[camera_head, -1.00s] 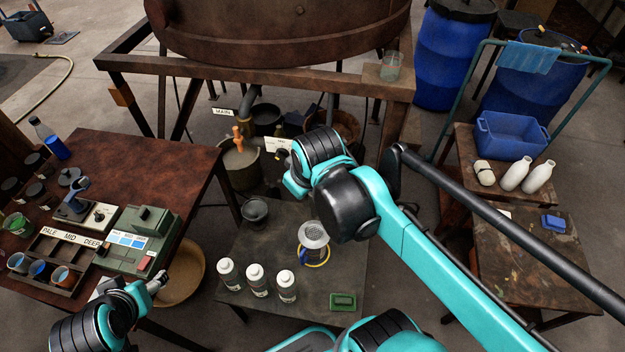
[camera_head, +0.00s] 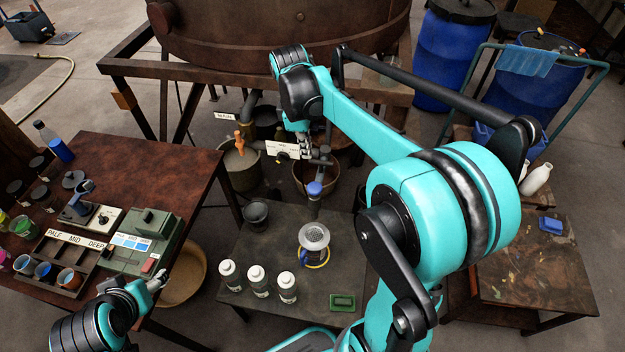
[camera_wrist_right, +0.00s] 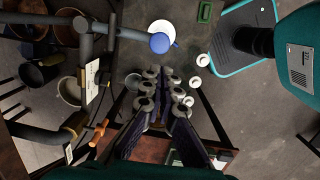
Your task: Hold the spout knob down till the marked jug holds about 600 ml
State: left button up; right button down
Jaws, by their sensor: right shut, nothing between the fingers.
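The marked jug (camera_head: 314,240), clear with a pale top, stands in a yellow ring on the low dark table. Its level cannot be read. A grey pipe ends in a spout with a blue knob (camera_head: 314,188) behind and above the jug. In the right wrist view the blue knob (camera_wrist_right: 160,42) partly covers the pale jug (camera_wrist_right: 162,27). My right gripper (camera_head: 305,147) is shut and empty beside the white sign, above and behind the knob and apart from it; its fingers (camera_wrist_right: 162,82) show below the knob in the wrist view. My left gripper (camera_head: 158,281) hangs by the left bench, its jaws unclear.
Three white-capped bottles (camera_head: 257,281), a dark pot (camera_head: 256,214) and a green block (camera_head: 342,302) share the low table (camera_head: 225,290). A white sign (camera_head: 283,150) and an orange-handled tap (camera_head: 239,140) are close to my right gripper. The vat (camera_head: 270,35) stands behind.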

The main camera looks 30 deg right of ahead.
aim_at(313, 187)
jog(key=shift+f, duration=0.1)
jog(key=f+b, duration=0.1)
jog(key=f, duration=0.3)
jog(key=d+f+b, duration=0.1)
jog(key=f+b, duration=0.1)
jog(key=f, duration=0.3)
jog(key=f+b, duration=0.2)
jog(key=f, duration=0.2)
jog(key=shift+s+d+f, duration=0.15)
jog(key=shift+d+f, duration=0.1)
jog(key=shift+f, duration=0.1)
notch_tip(313, 187, down, 2)
jog(key=shift+s+f+b, duration=0.1)
jog(key=shift+f+b, duration=0.15)
jog(key=shift+b, duration=0.45)
jog(key=shift+s+a, duration=0.15)
jog(key=shift+s, duration=0.15)
jog(key=shift+w+f, duration=0.2)
jog(key=shift+w+d+r, duration=0.1)
jog(key=shift+d+r, duration=0.05)
jog(key=shift+d, duration=0.05)
dwell(4.7)
